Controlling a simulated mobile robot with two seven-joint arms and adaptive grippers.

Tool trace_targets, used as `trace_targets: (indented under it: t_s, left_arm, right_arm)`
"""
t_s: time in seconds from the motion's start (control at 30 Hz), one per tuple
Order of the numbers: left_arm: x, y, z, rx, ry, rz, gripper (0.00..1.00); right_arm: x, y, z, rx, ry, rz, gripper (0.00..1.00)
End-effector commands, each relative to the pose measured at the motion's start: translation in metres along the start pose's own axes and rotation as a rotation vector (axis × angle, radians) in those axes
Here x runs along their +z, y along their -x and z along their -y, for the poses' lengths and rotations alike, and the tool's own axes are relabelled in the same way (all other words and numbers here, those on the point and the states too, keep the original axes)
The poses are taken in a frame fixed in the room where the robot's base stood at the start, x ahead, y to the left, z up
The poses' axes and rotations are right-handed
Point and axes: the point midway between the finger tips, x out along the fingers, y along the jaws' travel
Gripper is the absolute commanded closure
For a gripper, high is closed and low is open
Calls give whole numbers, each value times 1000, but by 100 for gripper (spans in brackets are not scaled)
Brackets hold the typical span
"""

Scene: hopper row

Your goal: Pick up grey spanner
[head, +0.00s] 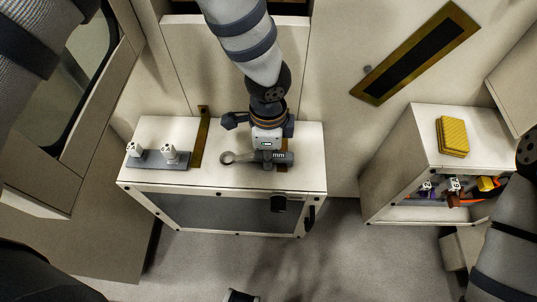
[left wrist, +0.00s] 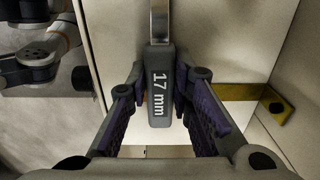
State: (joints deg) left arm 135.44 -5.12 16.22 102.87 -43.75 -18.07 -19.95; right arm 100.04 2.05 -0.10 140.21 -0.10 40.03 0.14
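The grey spanner (head: 246,157) is above or on the top of the left cabinet (head: 222,182), its ring end to the left and its thick handle to the right. In the left wrist view its handle (left wrist: 160,88), marked "17 mm", lies between my two fingers. My left gripper (head: 272,154) reaches down over the handle. I cannot tell whether the spanner touches the cabinet top. My right gripper is not in view; part of my right arm shows at the right edge.
A grey stand with two white pieces (head: 160,157) is on the cabinet's left side, near a brass strip (head: 201,138). The right cabinet (head: 420,150) carries a yellow block (head: 453,136), with coloured items on its shelf. Floor (head: 345,245) lies open between the cabinets.

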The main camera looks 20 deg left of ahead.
Motion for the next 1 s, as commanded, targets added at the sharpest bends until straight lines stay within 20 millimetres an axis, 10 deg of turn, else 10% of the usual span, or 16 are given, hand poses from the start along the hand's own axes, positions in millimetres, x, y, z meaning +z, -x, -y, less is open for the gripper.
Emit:
trace_targets:
  t_s: [0.37, 0.6, 1.0]
  left_arm:
    - [0, 1, 0, 0, 0, 0, 100]
    - [1, 40, -1, -7, 0, -3, 100]
    - [53, 119, -83, -13, -2, 1, 100]
  right_arm:
    - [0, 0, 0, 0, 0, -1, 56]
    - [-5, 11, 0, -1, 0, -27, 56]
    - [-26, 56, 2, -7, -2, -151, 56]
